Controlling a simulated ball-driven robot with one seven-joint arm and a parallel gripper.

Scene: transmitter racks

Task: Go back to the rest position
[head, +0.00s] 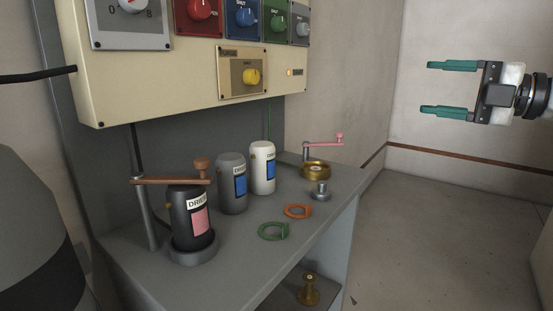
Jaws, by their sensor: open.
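My gripper (452,89) is at the upper right of the head view, with its two green fingers pointing left. The fingers are wide apart with nothing between them. It hangs in the air in front of the bare wall, to the right of the grey bench (240,278) and apart from everything. Only the wrist end of my arm shows, and the rest is cut off by the right edge.
On the bench stand a black canister (190,232) under a brown clamp bar (170,181), a grey canister (231,185), a white canister (262,169), a brass fitting (316,172), a green ring (272,232) and an orange ring (297,212). A cream control panel (150,95) overhangs them. Floor at right is clear.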

